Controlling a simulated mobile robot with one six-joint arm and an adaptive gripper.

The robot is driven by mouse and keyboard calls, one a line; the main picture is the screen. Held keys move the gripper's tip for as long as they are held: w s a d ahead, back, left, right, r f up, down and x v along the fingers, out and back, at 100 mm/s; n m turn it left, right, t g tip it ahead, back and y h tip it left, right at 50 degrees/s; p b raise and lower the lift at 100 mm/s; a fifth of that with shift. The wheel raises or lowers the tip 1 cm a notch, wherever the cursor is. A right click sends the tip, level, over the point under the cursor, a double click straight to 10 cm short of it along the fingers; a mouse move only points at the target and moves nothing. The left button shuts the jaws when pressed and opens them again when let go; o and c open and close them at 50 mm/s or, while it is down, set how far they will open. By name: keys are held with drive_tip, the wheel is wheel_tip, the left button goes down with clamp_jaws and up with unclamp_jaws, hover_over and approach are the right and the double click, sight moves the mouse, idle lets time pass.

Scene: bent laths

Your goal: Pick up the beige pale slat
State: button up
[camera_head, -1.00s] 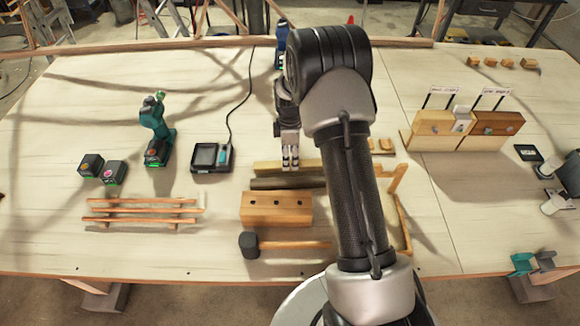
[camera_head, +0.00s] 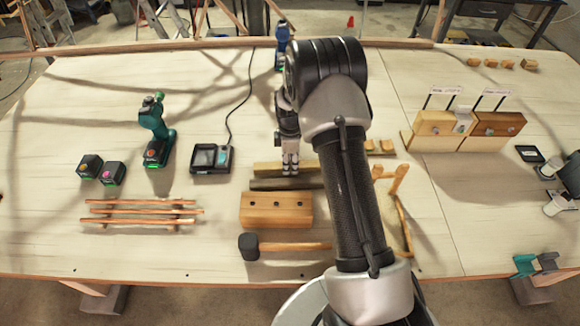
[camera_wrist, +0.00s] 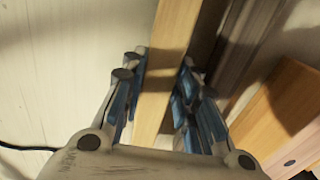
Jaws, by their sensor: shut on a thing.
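The beige pale slat (camera_head: 266,167) lies lengthwise from left to right on the workbench, just behind a dark slat (camera_head: 285,184). My gripper (camera_head: 290,171) reaches down onto the pale slat from above. In the wrist view the pale slat (camera_wrist: 167,60) runs between the two blue-padded fingers of my gripper (camera_wrist: 163,88), which are shut on it from both sides. The dark slat also shows in the wrist view (camera_wrist: 238,45), to the right of the fingers. My arm hides part of the slats' right side in the head view.
A wooden block with holes (camera_head: 277,209) and a mallet (camera_head: 290,246) lie in front of the slats. A rack of thin laths (camera_head: 145,211) is at left. A drill (camera_head: 154,130) and a charger (camera_head: 211,159) stand behind. Bench space left of the slats is clear.

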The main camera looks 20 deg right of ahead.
drive_tip(key=c, duration=0.3)
